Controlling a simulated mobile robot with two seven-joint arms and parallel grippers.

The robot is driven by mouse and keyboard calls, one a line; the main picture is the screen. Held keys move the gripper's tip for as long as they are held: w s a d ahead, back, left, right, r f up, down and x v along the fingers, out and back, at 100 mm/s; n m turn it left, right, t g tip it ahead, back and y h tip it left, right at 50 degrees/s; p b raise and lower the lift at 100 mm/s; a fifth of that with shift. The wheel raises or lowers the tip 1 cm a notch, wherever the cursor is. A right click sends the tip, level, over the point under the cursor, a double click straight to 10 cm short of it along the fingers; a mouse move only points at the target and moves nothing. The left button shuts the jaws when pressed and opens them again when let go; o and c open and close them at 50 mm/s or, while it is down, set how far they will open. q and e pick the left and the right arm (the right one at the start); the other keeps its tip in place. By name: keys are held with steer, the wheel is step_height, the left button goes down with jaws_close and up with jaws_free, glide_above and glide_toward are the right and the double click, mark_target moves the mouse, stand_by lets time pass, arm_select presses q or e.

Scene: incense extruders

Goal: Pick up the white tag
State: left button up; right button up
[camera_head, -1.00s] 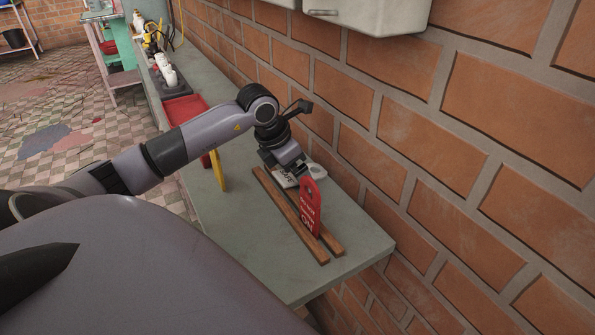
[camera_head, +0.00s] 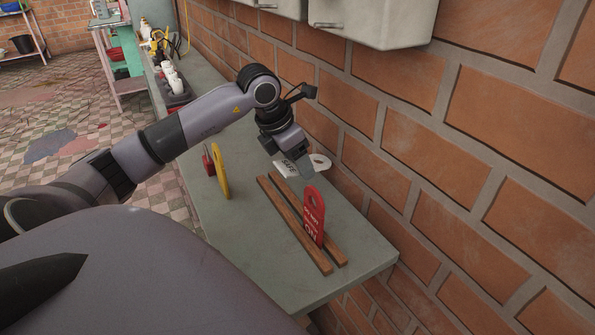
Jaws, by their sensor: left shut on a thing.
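The white tag (camera_head: 287,167) shows at the far end of the two wooden strips, near the brick wall. It bears dark lettering that looks like "SAFE", and its holed end (camera_head: 320,162) sticks out to the right. My left gripper (camera_head: 304,178) points down across the middle of the tag and is shut on it, hiding part of it. The tag seems to be lifted a little off the bench and tilted. My right gripper is not in view.
A red tag (camera_head: 314,213) stands upright between two wooden strips (camera_head: 290,225) on the grey bench (camera_head: 250,255). A yellow tag (camera_head: 221,170) stands to the left, with a red piece (camera_head: 208,160) beside it. Wall boxes (camera_head: 380,22) hang above the bench.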

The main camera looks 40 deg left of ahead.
arm_select(q)
step_height(320, 180, up, 6)
steer(key=shift+r+p, duration=0.1)
steer(key=shift+p, duration=0.25)
arm_select(e)
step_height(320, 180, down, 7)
steer(key=b, duration=0.8)
arm_select(q)
steer(key=s+a+b, duration=0.2)
steer(key=s+b, duration=0.7)
steer(key=s+a+b, duration=0.3)
steer(key=s+b, duration=0.6)
steer(key=shift+s+a, duration=0.25)
steer(key=shift+s, duration=0.15)
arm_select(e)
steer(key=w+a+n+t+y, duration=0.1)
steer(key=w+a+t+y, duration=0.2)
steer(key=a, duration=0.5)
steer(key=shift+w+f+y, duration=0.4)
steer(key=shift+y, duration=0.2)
